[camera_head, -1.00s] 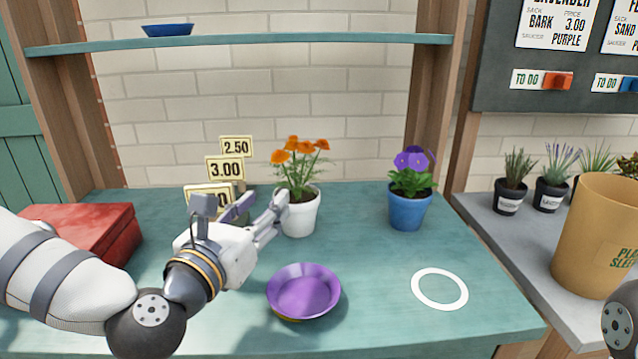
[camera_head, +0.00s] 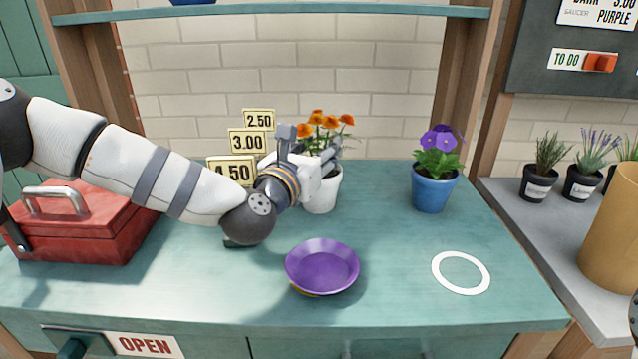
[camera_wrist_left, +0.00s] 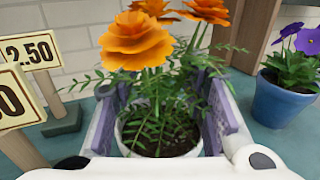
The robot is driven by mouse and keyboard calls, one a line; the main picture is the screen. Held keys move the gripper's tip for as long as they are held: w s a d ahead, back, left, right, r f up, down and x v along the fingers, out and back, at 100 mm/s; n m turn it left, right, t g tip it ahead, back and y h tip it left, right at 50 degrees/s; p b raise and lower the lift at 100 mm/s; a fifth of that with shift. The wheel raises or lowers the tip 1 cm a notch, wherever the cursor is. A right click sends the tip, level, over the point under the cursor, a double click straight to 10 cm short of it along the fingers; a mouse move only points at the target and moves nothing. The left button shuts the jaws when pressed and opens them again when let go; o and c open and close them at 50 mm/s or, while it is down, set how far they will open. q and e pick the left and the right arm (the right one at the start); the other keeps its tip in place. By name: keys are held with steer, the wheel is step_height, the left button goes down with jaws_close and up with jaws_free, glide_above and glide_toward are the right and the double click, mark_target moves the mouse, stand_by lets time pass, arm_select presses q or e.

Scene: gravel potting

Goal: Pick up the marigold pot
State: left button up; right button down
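The marigold pot (camera_head: 322,197) is white, with orange flowers (camera_head: 325,121), and stands upright on the teal bench. My left gripper (camera_head: 312,150) is at its near left side and partly hides the pot and leaves. In the left wrist view the marigold (camera_wrist_left: 138,42) fills the middle, and soil and the pot rim show below it. The gripper's two purple-grey fingers (camera_wrist_left: 167,108) stand open on either side of the pot. Leaves overlap the fingers, and I cannot tell if either pad touches the pot. My right gripper is out of view.
Price signs (camera_head: 247,142) stand close left of the pot. A blue pot with purple flowers (camera_head: 433,192) stands to its right. A purple saucer (camera_head: 322,268) and a white ring (camera_head: 461,272) are nearer the front. A red toolbox (camera_head: 85,225) is at the left.

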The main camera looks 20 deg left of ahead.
arm_select(q)
jaws_close()
steer(key=shift+r, duration=0.1)
